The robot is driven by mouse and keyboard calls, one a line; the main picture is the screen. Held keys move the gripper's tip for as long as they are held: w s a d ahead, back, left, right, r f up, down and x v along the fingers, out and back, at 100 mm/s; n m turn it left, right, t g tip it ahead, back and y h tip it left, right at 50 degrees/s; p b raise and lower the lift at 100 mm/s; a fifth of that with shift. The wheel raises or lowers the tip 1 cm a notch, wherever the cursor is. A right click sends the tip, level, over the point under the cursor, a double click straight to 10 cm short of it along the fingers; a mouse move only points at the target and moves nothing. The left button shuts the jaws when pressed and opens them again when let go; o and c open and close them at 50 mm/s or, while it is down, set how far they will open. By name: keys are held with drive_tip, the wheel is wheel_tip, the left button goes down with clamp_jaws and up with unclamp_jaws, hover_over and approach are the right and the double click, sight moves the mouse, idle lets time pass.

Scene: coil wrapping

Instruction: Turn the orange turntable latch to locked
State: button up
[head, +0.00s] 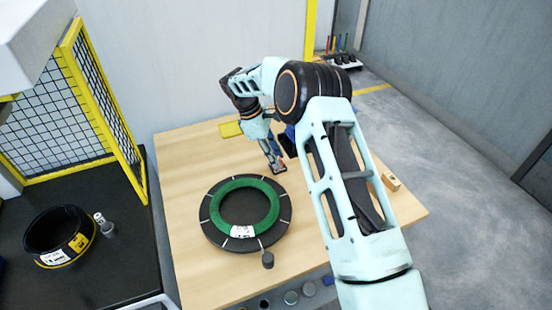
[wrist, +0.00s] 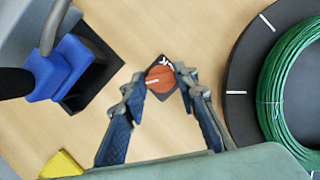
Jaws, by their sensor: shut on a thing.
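The orange turntable latch (wrist: 158,80) is a small round knob with a white line, on a dark square plate with white marks. It sits on the wooden table beside the black turntable (wrist: 240,75). My gripper (wrist: 161,82) has its two fingertips on either side of the knob and is shut on it. In the head view my gripper (head: 277,165) points down at the table just behind the turntable (head: 215,235), and the latch is mostly hidden there. The white line runs roughly sideways in the wrist view; I cannot tell which mark it meets.
A green coil (head: 226,191) with a white label lies on the turntable. A blue tool (wrist: 62,68) in a dark square holder stands close to my gripper. A wooden block (head: 391,181) is at the table's right edge. A yellow fence (head: 103,115) and a black coil (head: 58,235) are at left.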

drive_tip(key=m+g, duration=0.1)
drive_tip(key=m, duration=0.1)
drive_tip(key=m+g, duration=0.1)
drive_tip(key=m, duration=0.2)
drive_tip(key=shift+w+m+y, duration=0.2)
drive_tip(key=shift+m+y, duration=0.1)
drive_tip(key=shift+y, duration=0.1)
drive_tip(key=m+y, duration=0.1)
drive_tip(key=m, duration=0.2)
drive_tip(key=m+g, duration=0.1)
drive_tip(key=m, duration=0.2)
drive_tip(key=shift+d+y, duration=0.15)
drive_tip(key=shift+y, duration=0.25)
drive_tip(key=o, duration=1.2)
drive_tip(key=shift+c, duration=0.2)
